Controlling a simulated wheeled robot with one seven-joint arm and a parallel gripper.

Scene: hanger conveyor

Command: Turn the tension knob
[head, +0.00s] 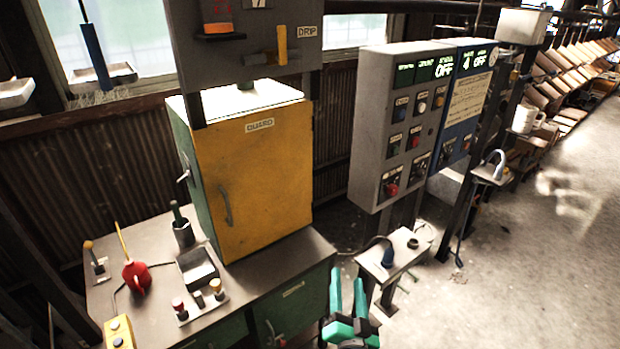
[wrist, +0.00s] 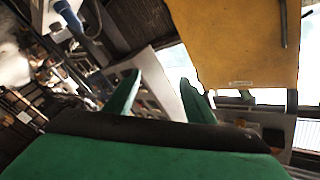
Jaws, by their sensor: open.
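I cannot tell which control is the tension knob, as no readable label names it. Several knobs sit on a small plate (head: 203,306) on the workbench. More knobs and buttons, with red (head: 391,189) ones among them, are on the grey control panel (head: 367,135). My gripper (head: 347,290) is at the bottom of the head view, right of the workbench and below the control panel. Its green fingers are apart with nothing between them. The fingers also show in the wrist view (wrist: 158,88), pointing past the yellow guard door (wrist: 245,45).
The yellow guard cabinet (head: 255,180) stands on the workbench (head: 115,292). A red oil can (head: 137,277) and a dark cup (head: 184,234) stand left of it. A small stand (head: 395,265) is near my gripper. Open floor (head: 530,270) lies to the right.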

